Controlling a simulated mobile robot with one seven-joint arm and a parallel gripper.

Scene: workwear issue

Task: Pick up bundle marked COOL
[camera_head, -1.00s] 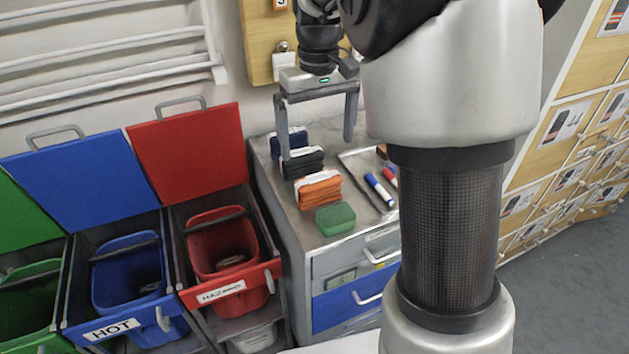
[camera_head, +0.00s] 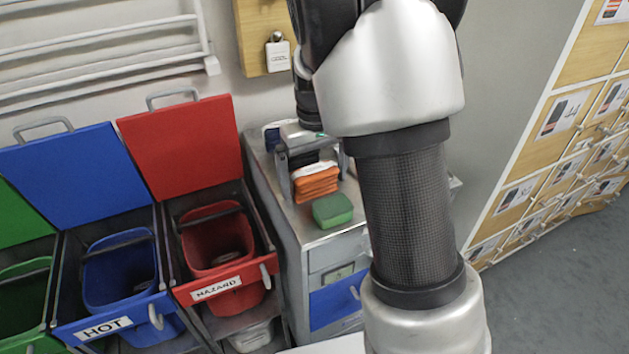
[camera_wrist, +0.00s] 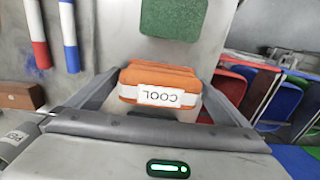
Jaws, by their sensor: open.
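The orange bundle (camera_head: 316,183) sits on the metal counter, and in the wrist view (camera_wrist: 160,80) its white band carries a label reading COOL. My gripper (camera_head: 313,180) is low over the counter in the head view. In the wrist view my gripper (camera_wrist: 158,88) is open, with one finger on each side of the orange bundle. I cannot tell whether the fingers touch it.
A green block (camera_head: 333,210) lies just in front of the bundle. Red and blue markers (camera_wrist: 53,35) lie to one side. Open red (camera_head: 215,240) and blue (camera_head: 122,275) bins stand left of the counter.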

